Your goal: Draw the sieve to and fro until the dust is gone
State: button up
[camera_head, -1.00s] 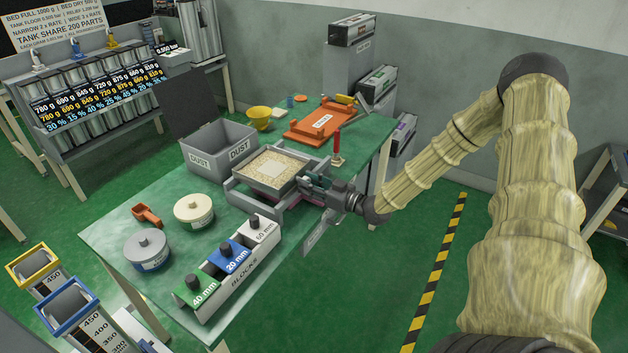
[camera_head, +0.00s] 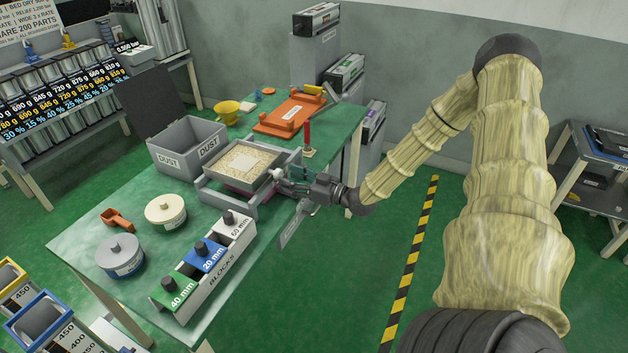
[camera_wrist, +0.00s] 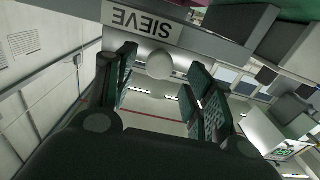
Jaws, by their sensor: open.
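The sieve (camera_head: 272,180) is a grey square frame on the table, holding beige grains with a paler square patch (camera_head: 245,162) in the middle. Its near wall carries the SIEVE label (camera_wrist: 143,20) in the wrist view. A round white knob (camera_head: 279,171) sticks out from that wall; it also shows in the wrist view (camera_wrist: 160,65). My gripper (camera_head: 290,186) is open at the sieve's right side. In the wrist view its fingers (camera_wrist: 160,88) stand apart on either side of the knob's line, with clear space showing between them. I cannot tell whether either finger touches the knob.
A grey open DUST box (camera_head: 188,146) stands behind the sieve. A red upright handle (camera_head: 307,134) and an orange tray (camera_head: 288,117) are close by. Two round tins (camera_head: 166,211) and a BLOCKS rack (camera_head: 215,272) are in front.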

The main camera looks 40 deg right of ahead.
jog(key=v, duration=0.8)
jog(key=shift+s, duration=0.2)
